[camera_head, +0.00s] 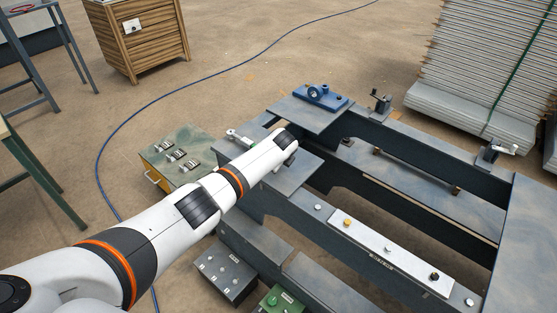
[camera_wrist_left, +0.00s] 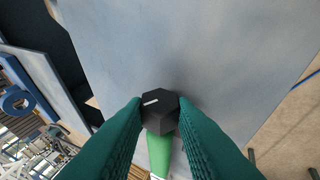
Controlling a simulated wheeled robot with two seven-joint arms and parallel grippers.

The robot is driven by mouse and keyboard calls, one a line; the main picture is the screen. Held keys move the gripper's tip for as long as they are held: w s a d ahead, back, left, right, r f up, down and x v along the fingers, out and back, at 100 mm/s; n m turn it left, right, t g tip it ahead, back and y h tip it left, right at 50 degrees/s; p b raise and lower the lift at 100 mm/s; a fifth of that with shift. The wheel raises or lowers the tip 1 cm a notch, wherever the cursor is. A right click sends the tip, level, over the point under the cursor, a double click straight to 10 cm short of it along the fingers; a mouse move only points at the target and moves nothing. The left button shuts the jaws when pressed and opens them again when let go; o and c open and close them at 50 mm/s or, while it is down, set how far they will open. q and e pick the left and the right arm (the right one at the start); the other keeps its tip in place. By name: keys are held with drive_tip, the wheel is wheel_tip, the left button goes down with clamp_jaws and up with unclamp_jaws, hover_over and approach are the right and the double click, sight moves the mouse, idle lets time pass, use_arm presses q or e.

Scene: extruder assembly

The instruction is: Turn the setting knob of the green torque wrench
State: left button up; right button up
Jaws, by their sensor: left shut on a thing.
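The green torque wrench (camera_wrist_left: 160,153) shows in the left wrist view, with its green handle running down between the fingers. Its setting knob (camera_wrist_left: 161,104) is black and six-sided, with a white mark on its face. My left gripper (camera_wrist_left: 160,112) has its two teal fingers on either side of the knob, shut on it. In the head view my left arm reaches in from the lower left over the frame, and its end hides the fingers and the knob. A small metal piece (camera_head: 238,136) shows just beyond the arm; I cannot tell if it belongs to the wrench. My right gripper is in no view.
A dark steel frame (camera_head: 400,205) fills the right side, with a blue block (camera_head: 320,95) on its plate. A green box with switches (camera_head: 180,155) and a grey control box (camera_head: 226,272) stand beside it. A blue cable (camera_head: 200,84) crosses the open floor.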

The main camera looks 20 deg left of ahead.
use_arm(q)
drive_tip(key=o, duration=0.7)
drive_tip(key=shift+s+d+r, duration=0.1)
drive_tip(key=shift+s+r, duration=0.05)
drive_tip(key=shift+r, duration=0.4)
drive_tip(key=p+v, duration=0.2)
drive_tip(key=v, duration=0.8)
drive_tip(key=shift+s+d+r, duration=0.1)
drive_tip(key=shift+s+r, duration=0.2)
